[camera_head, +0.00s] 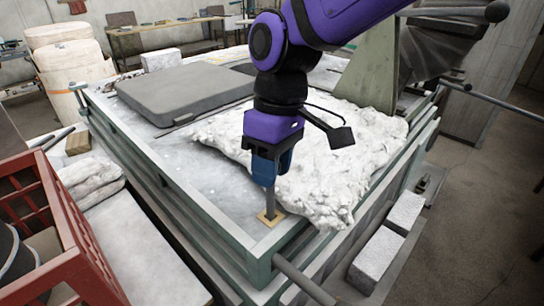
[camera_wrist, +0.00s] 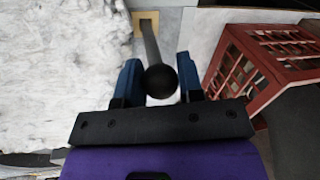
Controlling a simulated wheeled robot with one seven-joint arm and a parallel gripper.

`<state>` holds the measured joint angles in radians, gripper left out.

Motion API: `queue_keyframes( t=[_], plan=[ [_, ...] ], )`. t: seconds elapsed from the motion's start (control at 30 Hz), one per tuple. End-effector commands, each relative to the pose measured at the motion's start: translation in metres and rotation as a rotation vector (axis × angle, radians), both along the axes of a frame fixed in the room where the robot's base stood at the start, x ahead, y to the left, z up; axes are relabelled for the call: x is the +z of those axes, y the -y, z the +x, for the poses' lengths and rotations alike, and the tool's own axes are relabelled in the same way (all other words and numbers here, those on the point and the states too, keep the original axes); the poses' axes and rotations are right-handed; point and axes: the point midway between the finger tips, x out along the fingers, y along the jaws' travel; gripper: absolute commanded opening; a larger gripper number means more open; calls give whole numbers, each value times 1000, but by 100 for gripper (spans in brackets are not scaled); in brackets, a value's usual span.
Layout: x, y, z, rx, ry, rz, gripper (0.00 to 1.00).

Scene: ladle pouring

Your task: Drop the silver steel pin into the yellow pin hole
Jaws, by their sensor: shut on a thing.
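My gripper (camera_head: 266,180) has blue fingers and points down near the front corner of the bench. It is shut on the silver steel pin (camera_head: 269,203), which hangs below the fingers, close to upright. The wrist view shows the pin's dark round head (camera_wrist: 160,82) between the fingers and its grey shaft (camera_wrist: 150,42) running away. The yellow pin hole plate (camera_head: 264,219) is a small square on the bench top, also in the wrist view (camera_wrist: 139,23). The pin's lower end overlaps the plate in both views. The hole is hidden, and I cannot tell whether the tip is inside it.
A rough white mound (camera_head: 345,155) lies on the bench close to the right of my gripper. A flat grey slab (camera_head: 185,92) lies behind. A red crate (camera_head: 78,240) stands at the left, off the bench. The bench's raised green rim (camera_head: 205,222) runs near the plate.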

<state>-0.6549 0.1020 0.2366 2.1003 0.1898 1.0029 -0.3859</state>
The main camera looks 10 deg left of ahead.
Motion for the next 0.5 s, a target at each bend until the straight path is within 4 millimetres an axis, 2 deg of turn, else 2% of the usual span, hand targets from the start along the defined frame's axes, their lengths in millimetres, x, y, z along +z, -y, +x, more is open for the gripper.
queue_keyframes(
  t=[0.5],
  plan=[
    [-22, 0, 0, 0, 0, -1, 0]
  ],
)
